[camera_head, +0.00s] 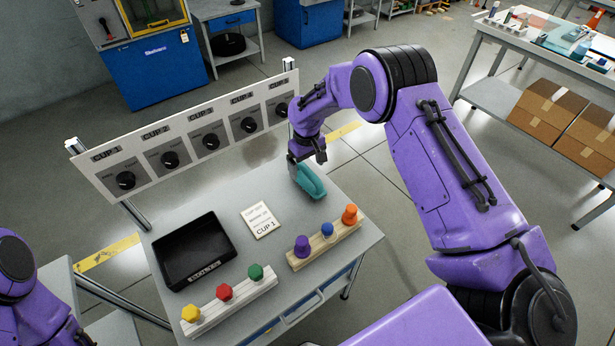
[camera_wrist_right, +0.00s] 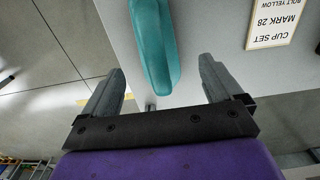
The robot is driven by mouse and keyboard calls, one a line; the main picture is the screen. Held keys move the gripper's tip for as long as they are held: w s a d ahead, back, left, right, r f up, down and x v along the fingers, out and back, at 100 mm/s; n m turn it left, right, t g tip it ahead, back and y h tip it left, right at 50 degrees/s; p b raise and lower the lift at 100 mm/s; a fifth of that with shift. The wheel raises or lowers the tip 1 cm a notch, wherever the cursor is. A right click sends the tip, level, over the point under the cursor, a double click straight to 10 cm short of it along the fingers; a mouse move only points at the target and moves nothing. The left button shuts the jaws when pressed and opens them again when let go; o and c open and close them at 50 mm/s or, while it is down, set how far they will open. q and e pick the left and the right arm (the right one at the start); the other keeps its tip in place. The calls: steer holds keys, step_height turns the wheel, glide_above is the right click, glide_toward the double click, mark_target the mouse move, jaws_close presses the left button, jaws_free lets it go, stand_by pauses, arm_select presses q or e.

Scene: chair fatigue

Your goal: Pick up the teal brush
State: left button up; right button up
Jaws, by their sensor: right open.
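The teal brush (camera_head: 309,182) lies near the far right corner of the grey table (camera_head: 335,252). My right gripper (camera_head: 307,158) is just above and beside the brush's far end in the head view. In the right wrist view the brush (camera_wrist_right: 153,45) lies ahead of the two spread fingers (camera_wrist_right: 158,85), roughly in line with the gap between them. The fingers are open, with nothing held between them. Of my left arm, only a purple part shows at the left edge of the head view; its gripper is not seen.
A panel of dials (camera_head: 190,136) stands along the table's far edge.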

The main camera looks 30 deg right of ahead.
mark_target(307, 169)
steer(key=f, duration=0.2)
steer(key=f+p, duration=0.1)
steer(key=f, duration=0.3)
steer(key=shift+w+d+p, duration=0.2)
steer(key=shift+w+p, duration=0.15)
steer(key=shift+w, duration=0.05)
steer(key=shift+s, duration=0.15)
steer(key=shift+r, duration=0.1)
steer(key=shift+c, duration=0.9)
steer(key=c, duration=1)
